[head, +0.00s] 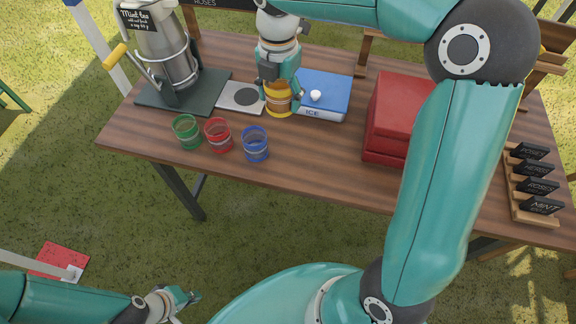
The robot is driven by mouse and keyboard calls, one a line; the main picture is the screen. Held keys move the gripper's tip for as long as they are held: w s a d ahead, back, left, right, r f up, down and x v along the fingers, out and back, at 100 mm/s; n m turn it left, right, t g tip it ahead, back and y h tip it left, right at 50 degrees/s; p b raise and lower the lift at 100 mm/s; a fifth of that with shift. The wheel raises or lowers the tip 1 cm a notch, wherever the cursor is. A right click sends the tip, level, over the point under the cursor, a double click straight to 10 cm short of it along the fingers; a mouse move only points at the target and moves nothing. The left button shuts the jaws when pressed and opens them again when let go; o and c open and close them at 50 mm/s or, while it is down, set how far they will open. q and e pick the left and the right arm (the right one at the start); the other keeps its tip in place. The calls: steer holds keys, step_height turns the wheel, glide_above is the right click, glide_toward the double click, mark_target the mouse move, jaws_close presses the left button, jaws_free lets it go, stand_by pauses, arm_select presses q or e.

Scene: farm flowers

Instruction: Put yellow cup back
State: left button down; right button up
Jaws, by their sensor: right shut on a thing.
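The yellow cup (281,104) stands upright on the wooden table, between the small scale and the blue ice box. My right gripper (279,84) comes down from above and is shut on the yellow cup. Its fingers hide the upper part of the cup. I cannot tell whether the cup rests fully on the table or just above it. My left gripper (188,298) is low at the lower left, over the grass and away from the table. I cannot make out whether its fingers are apart.
Green (187,132), red (218,135) and blue (255,144) cups stand along the front edge. The scale (241,97) and metal urn (168,58) are left. The ice box (324,93), red box (391,117) and sign rack (520,190) are right.

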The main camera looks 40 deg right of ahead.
mark_target(291, 160)
steer(key=s+n+b, duration=0.1)
steer(key=n, duration=0.2)
steer(key=s+d+n, duration=0.1)
steer(key=n, duration=0.1)
steer(key=shift+s+d+n+b, duration=0.1)
steer(key=shift+s+n+b, duration=0.1)
steer(key=shift+n+b, duration=0.2)
steer(key=shift+f, duration=0.1)
steer(key=shift+n, duration=0.3)
step_height(291, 160, down, 20)
steer(key=shift+s+r+b, duration=0.1)
steer(key=shift+r+b, duration=0.15)
steer(key=shift+b, duration=0.25)
steer(key=o, duration=1.5)
steer(key=shift+c, duration=0.2)
step_height(291, 160, up, 12)
steer(key=shift+p, duration=0.35)
